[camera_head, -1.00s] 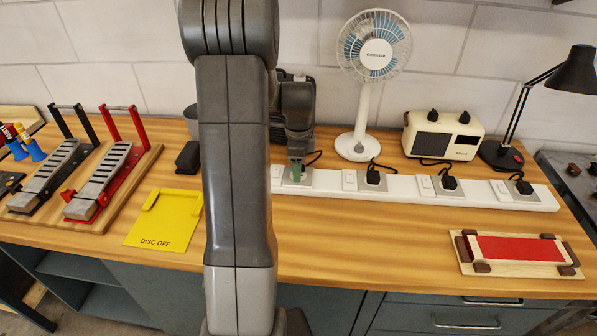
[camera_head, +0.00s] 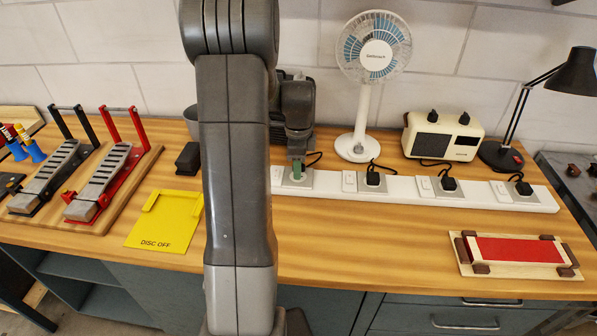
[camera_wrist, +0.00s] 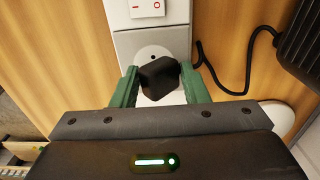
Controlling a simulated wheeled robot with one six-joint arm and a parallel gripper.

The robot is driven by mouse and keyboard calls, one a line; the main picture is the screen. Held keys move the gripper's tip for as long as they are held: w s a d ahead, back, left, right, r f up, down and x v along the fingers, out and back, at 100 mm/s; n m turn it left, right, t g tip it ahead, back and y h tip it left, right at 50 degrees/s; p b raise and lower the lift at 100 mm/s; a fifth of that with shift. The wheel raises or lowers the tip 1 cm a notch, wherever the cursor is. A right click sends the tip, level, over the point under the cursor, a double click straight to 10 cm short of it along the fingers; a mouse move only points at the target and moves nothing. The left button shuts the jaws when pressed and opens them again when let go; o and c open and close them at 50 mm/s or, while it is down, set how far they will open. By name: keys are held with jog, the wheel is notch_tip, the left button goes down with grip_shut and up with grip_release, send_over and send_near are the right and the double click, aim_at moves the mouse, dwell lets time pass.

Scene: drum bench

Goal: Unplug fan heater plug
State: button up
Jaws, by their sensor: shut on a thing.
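The fan heater plug (camera_wrist: 160,75) is a black block over a grey socket plate of the white power strip (camera_head: 408,192). My gripper (camera_wrist: 158,80) has green fingers on both sides of the plug and is shut on it. In the head view, my gripper (camera_head: 296,170) is at the strip's leftmost visible socket and hides the plug. A round recess of the socket shows beside the plug in the wrist view; I cannot tell whether the pins are still seated. The dark heater (camera_head: 310,105) stands behind, partly hidden by my arm.
Three other black plugs sit in the strip, including the nearest one (camera_head: 373,179). A white fan (camera_head: 374,55), a cream radio-like box (camera_head: 443,137) and a black lamp (camera_head: 575,72) stand behind. A yellow DISC OFF plate (camera_head: 163,222) lies left; a red-topped board (camera_head: 518,250) lies right.

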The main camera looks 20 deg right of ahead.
jog(key=shift+r+p, duration=1.75)
jog(key=shift+r, duration=1)
jog(key=shift+w, duration=0.1)
jog(key=shift+w+d+r+n+b, duration=0.1)
jog(key=shift+w+d+n+b, duration=0.05)
jog(key=shift+w+n+b, duration=0.2)
jog(key=w+d+r+n+b, duration=0.5)
jog(key=r+n+b, duration=0.2)
jog(key=r+n, duration=0.15)
notch_tip(320, 180, down, 17)
jog(key=shift+w+a, duration=0.15)
